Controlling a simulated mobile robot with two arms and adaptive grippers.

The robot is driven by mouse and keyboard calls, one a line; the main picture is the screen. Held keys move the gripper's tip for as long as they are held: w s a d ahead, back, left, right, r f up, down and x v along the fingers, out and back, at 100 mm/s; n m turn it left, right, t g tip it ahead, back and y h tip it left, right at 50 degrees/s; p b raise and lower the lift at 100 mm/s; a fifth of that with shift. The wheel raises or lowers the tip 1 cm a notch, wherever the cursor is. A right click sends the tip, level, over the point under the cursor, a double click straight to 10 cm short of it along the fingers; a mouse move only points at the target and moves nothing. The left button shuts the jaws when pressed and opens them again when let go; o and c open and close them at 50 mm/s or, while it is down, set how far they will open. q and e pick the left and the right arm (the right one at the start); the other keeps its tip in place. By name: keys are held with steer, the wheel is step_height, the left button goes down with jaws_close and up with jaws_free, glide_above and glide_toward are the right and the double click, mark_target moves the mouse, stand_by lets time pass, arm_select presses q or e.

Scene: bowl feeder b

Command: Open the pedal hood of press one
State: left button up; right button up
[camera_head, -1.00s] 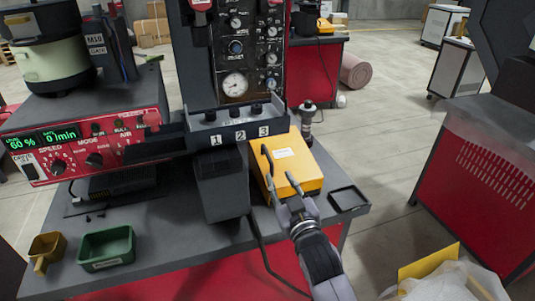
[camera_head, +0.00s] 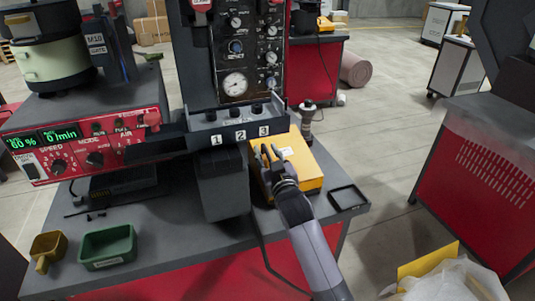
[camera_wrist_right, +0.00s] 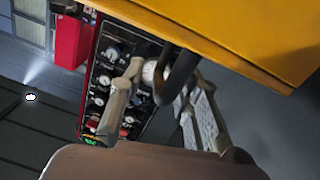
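The yellow hood (camera_head: 305,170) sits low and closed on the table, right of the grey press column. It also fills the top of the right wrist view (camera_wrist_right: 240,30). My right gripper (camera_head: 268,154) is over the hood's left part, reaching in from the front right. In the right wrist view, the fingers of the gripper (camera_wrist_right: 160,82) are apart. A dark curved bar (camera_wrist_right: 178,76), which looks like a handle on the hood, lies between them; I cannot tell whether they touch it. What is under the hood is hidden. My left gripper is not in view.
A grey panel numbered 1, 2, 3 (camera_head: 238,134) and a grey box (camera_head: 222,190) stand left of the gripper. A black tray (camera_head: 348,197) lies right of the hood. A green bin (camera_head: 107,247) and small yellow bin (camera_head: 47,249) are at front left.

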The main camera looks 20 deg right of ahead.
steer(key=shift+c, duration=0.2)
jaws_close()
stand_by(0.6)
